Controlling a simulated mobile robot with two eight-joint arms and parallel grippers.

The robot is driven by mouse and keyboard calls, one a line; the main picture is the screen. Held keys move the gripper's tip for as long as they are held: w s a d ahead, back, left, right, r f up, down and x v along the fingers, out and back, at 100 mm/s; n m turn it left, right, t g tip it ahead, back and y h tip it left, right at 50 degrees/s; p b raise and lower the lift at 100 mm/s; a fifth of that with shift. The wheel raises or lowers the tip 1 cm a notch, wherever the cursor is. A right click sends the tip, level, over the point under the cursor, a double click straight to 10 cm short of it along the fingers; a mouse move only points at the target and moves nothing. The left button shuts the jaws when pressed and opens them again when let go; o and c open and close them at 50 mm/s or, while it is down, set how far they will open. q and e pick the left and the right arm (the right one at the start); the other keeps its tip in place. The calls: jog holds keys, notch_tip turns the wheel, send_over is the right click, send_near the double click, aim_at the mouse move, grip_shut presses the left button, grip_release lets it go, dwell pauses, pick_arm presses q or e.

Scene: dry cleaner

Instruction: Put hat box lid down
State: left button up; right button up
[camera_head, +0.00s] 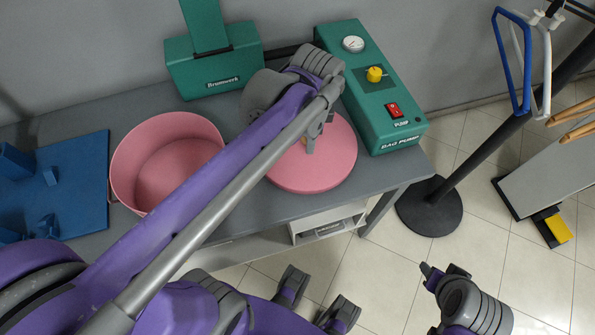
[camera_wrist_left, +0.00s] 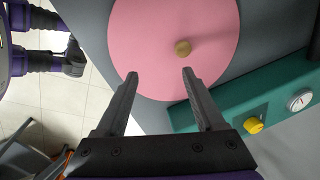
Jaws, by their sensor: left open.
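The round pink hat box lid (camera_head: 320,172) lies flat, apparently on the grey table, right of the open pink hat box (camera_head: 165,160). In the left wrist view the lid (camera_wrist_left: 150,35) shows its top and small tan knob (camera_wrist_left: 182,48). My left gripper (camera_head: 313,138) is over the lid, its arm hiding part of lid and box. In the left wrist view its two fingers (camera_wrist_left: 159,73) are spread and empty, with the knob beyond the tips. My right gripper (camera_head: 431,277) is off the table at the lower right; its fingers are too small to read.
A blue board (camera_head: 70,185) with blue pieces lies at the left. A dark stand (camera_head: 430,205) is on the floor right of the table (camera_head: 395,172).

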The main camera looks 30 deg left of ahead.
pick_arm(q)
jog(key=s+d+f+n+t, duration=0.1)
jog(key=s+f+n, duration=0.1)
jog(key=s+n, duration=0.1)
jog(key=s+d+f+n+t, duration=0.1)
jog(key=s+f+n, duration=0.2)
jog(key=s+n, duration=0.1)
jog(key=s+f+n+t+h, duration=0.1)
jog(key=s+f+n, duration=0.1)
jog(key=s+n, duration=0.1)
jog(key=shift+s+d+f+n, duration=0.3)
jog(key=shift+s+d+f, duration=0.1)
jog(key=shift+s, duration=0.1)
jog(key=shift+s+d+f+n, duration=0.1)
jog(key=shift+s+f+n, duration=0.1)
jog(key=shift+n, duration=0.2)
